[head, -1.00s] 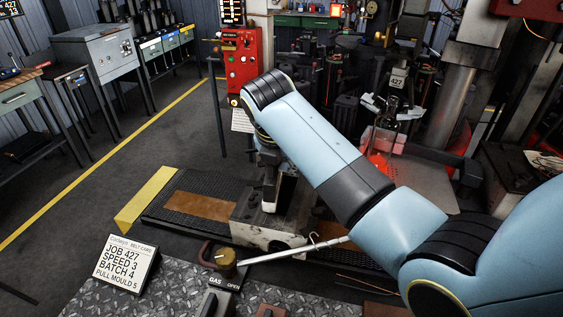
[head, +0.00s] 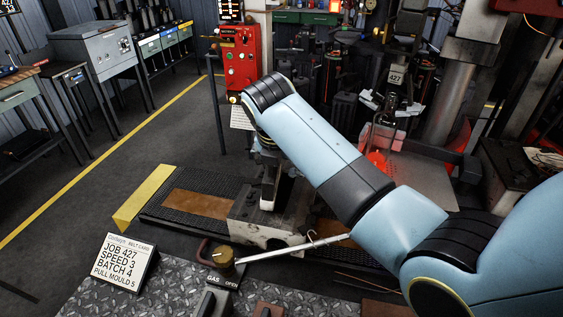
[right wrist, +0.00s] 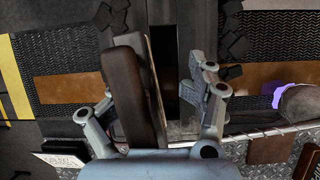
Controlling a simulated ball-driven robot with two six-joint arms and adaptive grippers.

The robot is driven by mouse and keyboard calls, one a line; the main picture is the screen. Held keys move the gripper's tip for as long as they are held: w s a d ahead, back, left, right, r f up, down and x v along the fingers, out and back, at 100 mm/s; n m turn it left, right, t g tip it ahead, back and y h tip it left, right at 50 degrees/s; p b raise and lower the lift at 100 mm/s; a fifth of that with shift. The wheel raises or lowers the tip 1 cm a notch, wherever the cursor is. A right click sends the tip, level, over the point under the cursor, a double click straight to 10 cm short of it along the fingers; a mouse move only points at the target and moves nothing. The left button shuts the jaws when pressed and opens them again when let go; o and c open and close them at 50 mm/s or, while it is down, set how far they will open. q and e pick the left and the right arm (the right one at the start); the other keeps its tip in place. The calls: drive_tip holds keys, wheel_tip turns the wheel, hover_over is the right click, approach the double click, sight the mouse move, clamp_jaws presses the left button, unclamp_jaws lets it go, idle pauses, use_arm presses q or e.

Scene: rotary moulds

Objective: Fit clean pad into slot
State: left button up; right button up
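My right arm comes in from the right in the head view, with its gripper (head: 270,188) pointing down over a worn metal block (head: 262,232). In the right wrist view the two fingers of my right gripper (right wrist: 160,85) stand apart. A long brown pad-like piece (right wrist: 136,105) lies along the left finger. A clear gap separates it from the right finger, so it is not clamped. A dark vertical slot-like channel (right wrist: 178,75) shows between the fingers. I cannot tell whether the pad is seated in it. My left gripper is not in view.
A brass-coloured cylinder (head: 224,258) and a thin metal rod (head: 295,246) are in front of the block. A job card (head: 124,262) stands on the tread plate. A red control box (head: 240,60) is behind. Open floor (head: 110,165) lies to the left.

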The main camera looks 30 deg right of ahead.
drive_tip(key=o, duration=0.5)
drive_tip(key=s+f, duration=0.1)
drive_tip(key=f, duration=0.1)
drive_tip(key=shift+s+a+f+g, duration=0.3)
drive_tip(key=shift+s+a+f, duration=0.05)
drive_tip(key=shift+s+a, duration=0.05)
drive_tip(key=shift+o, duration=0.6)
drive_tip(key=v, duration=0.4)
drive_tip(key=w+v, duration=0.1)
drive_tip(key=v, duration=0.3)
drive_tip(key=d+v, duration=0.1)
drive_tip(key=v, duration=0.4)
drive_tip(key=shift+w+r, duration=0.4)
drive_tip(key=shift+r, duration=0.35)
drive_tip(key=shift+s, duration=0.1)
drive_tip(key=shift+a, duration=0.1)
